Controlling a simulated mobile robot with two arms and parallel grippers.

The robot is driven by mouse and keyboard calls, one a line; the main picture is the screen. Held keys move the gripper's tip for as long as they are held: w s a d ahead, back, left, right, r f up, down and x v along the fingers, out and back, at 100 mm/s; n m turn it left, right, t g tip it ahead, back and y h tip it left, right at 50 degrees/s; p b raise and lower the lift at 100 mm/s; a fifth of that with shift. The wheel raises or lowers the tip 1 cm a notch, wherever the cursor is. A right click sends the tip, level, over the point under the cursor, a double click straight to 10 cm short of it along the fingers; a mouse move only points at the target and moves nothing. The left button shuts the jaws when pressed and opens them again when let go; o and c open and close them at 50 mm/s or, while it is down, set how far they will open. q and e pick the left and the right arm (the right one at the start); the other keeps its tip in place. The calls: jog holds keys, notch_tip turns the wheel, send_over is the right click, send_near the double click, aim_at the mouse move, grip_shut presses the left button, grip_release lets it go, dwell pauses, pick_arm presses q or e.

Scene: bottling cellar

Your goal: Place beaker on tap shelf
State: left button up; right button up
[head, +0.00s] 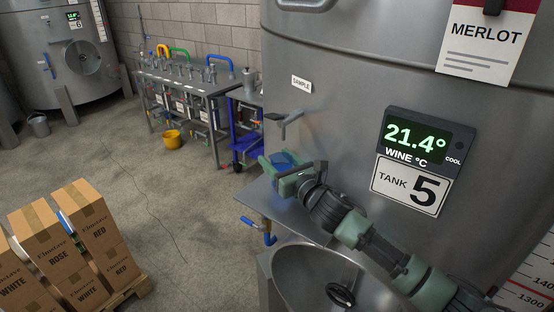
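My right gripper (284,168) is beside the steel tank marked 5, just below the sample tap (290,119) and above a small steel shelf (277,211) on the tank's side. A blue piece (285,160) shows at its fingers. I cannot make out whether this is part of a beaker, or whether the fingers are shut on it. No beaker shows clearly anywhere else. My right arm hides part of the shelf. My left gripper is not in view.
A blue-handled valve (258,231) hangs below the shelf, next to a round steel opening (318,285) in front of the tank. Cartons (82,230) stand on a pallet at lower left. A steel bench (186,82) and yellow bucket (172,139) are behind. The middle floor is clear.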

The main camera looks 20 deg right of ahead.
jog(key=shift+o, duration=0.2)
jog(key=shift+r, duration=0.1)
jog(key=b+v, duration=0.3)
jog(key=v, duration=0.8)
jog(key=shift+s+d, duration=0.15)
jog(key=shift+s, duration=0.35)
jog(key=shift+r, duration=0.1)
dwell(0.6)
